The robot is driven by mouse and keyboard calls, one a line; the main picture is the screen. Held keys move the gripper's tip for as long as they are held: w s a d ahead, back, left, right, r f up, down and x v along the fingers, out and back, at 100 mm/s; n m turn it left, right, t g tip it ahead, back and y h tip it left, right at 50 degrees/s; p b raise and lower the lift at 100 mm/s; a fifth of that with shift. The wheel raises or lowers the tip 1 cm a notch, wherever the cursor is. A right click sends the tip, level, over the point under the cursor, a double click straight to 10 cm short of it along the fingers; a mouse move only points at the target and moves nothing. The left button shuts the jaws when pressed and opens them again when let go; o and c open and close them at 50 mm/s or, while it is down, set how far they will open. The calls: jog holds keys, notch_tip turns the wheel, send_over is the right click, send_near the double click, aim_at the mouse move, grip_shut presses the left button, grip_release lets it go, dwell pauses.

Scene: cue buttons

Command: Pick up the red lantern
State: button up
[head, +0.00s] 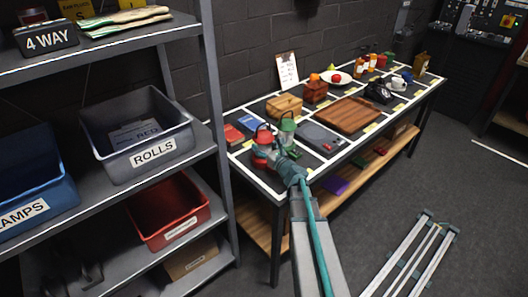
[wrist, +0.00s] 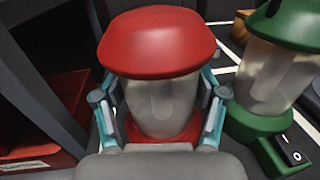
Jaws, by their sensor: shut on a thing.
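The red lantern (head: 262,146) stands at the near left end of the long table. In the wrist view the red lantern (wrist: 158,45) is upright, with a red cap, a clear body and a red base. My gripper (head: 274,158) has its fingers on either side of the clear body, and it is shut on the lantern. The wrist view shows my gripper (wrist: 160,108) with one finger at each side. A green lantern (head: 287,128) stands close to the right; the green lantern (wrist: 275,65) also shows in the wrist view. Whether the red base touches the table is hidden.
The table (head: 258,187) holds a grey scale-like device (head: 321,138), a wooden board (head: 347,115), books and several other items in marked cells. A shelf with bins, among them a red bin (head: 168,208), stands at the left.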

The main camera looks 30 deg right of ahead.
aim_at(268, 143)
jog(key=shift+r, duration=0.2)
jog(key=shift+r, duration=0.5)
notch_tip(268, 143, up, 2)
jog(key=shift+r, duration=0.1)
jog(key=s+a+r+p, duration=0.1)
jog(key=s+r+p, duration=0.2)
jog(key=s+r, duration=0.6)
jog(key=s, duration=0.2)
jog(key=shift+s+a+r, duration=0.15)
jog(key=shift+s+a, duration=0.15)
jog(key=shift+s, duration=0.1)
jog(key=shift+s+p, duration=0.1)
jog(key=shift+p, duration=0.8)
jog(key=p, duration=0.4)
jog(key=shift+s+r, duration=0.2)
jog(key=shift+s, duration=0.15)
